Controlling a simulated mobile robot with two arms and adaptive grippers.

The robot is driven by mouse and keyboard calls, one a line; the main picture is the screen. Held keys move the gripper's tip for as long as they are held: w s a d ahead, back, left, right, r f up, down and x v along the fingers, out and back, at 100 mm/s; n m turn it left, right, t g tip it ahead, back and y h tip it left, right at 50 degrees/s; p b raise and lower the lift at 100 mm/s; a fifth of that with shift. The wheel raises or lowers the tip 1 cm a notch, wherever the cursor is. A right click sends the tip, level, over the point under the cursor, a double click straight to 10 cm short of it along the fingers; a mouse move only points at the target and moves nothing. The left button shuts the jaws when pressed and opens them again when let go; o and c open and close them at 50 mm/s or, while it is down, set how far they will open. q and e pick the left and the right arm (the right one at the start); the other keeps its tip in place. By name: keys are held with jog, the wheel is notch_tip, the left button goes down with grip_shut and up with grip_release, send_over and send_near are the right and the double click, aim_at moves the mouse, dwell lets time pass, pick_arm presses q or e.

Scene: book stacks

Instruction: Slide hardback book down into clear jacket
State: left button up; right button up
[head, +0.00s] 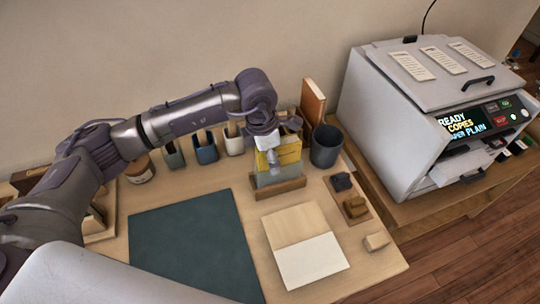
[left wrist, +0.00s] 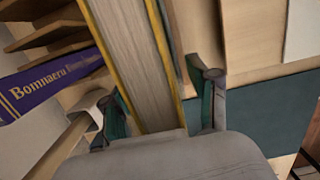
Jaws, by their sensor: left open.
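The hardback book (head: 290,152), with a yellow cover, stands upright at the back of the table. A clear jacket (head: 272,179) stands below it in a wooden holder (head: 279,191); I cannot tell how far the book's lower edge is inside. My left gripper (head: 270,154) is at the top of the book. In the left wrist view the book (left wrist: 138,60) shows pale pages between yellow cover edges. The open fingers of my left gripper (left wrist: 160,108) lie either side of it, with a gap at the right finger. My right gripper is out of view.
A dark cup (head: 326,146) and an upright brown book (head: 312,103) stand close right of the holder. Small bins (head: 206,148) line the back. A dark green mat (head: 190,247) and a pale two-tone sheet (head: 305,245) lie in front. A copier (head: 400,120) stands right.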

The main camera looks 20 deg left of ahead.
pick_arm(q)
jog(key=r, duration=0.4)
jog(key=a+r, duration=0.1)
jog(key=r, duration=0.3)
jog(key=s+r, duration=0.1)
jog(key=r, duration=0.3)
jog(key=shift+a, duration=0.2)
jog(key=shift+f, duration=0.1)
